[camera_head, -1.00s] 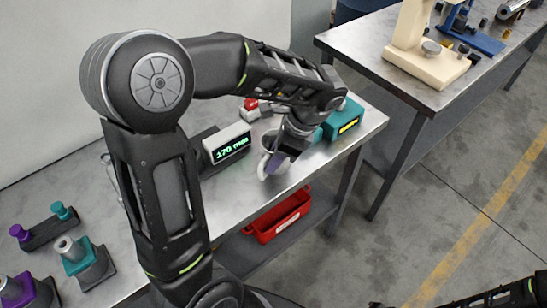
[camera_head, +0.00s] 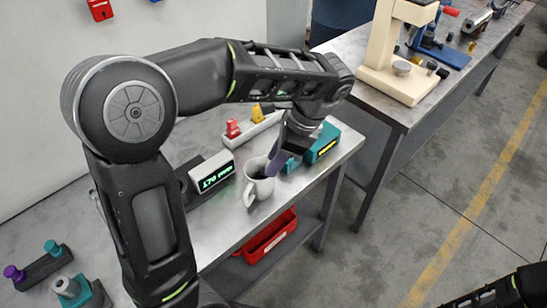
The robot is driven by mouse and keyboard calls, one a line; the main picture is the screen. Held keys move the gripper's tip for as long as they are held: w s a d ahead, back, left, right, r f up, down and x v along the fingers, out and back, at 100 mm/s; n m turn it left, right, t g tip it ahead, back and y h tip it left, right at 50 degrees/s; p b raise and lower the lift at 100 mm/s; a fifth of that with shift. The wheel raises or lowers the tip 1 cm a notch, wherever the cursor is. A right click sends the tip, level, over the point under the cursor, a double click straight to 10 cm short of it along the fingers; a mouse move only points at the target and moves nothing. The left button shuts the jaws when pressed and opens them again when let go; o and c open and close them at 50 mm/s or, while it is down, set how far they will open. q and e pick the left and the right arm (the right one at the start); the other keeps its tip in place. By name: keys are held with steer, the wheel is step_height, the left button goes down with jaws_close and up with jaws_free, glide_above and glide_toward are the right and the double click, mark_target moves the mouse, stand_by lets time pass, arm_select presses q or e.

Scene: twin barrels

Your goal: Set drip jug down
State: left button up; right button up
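The drip jug (camera_head: 261,188), a pale mug-like vessel with a handle at its lower left, stands upright on the metal bench between the lit display and the teal device. Its open mouth faces up. My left gripper (camera_head: 276,161) is at the upper right of the jug's rim, pointing down. One purple finger shows, overlapping the rim in the picture; the other finger is hidden. The gripper has come up off the jug and looks open. At the lower right only part of my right arm shows, with its gripper out of frame.
A display unit (camera_head: 213,174) stands left of the jug. A teal device (camera_head: 322,143) is to its right, and a pale rack (camera_head: 254,128) with red and yellow pieces is behind. A red bin (camera_head: 268,238) sits on the shelf below. A second bench (camera_head: 388,108) stands at right.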

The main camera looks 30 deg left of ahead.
stand_by(0.5)
arm_select(q)
steer(key=s+d+f+n+h, duration=0.25)
steer(key=d+f, duration=0.35)
steer(key=f, duration=0.4)
steer(key=s+d+f+n+h, duration=0.1)
steer(key=d+f+h, duration=0.3)
steer(key=f, duration=0.7)
steer(key=s+d+f+n+t+h, duration=0.1)
steer(key=s+d+f+n, duration=0.3)
steer(key=f, duration=0.3)
steer(key=s+d+f+n+t+h, duration=0.1)
steer(key=s+d+f+n, duration=0.3)
steer(key=s+f+n, duration=0.3)
steer(key=shift+s+d+f, duration=0.2)
steer(key=shift+d+f, duration=0.05)
steer(key=shift+f, duration=0.1)
steer(key=shift+w+n, duration=0.1)
steer(key=shift+n, duration=0.15)
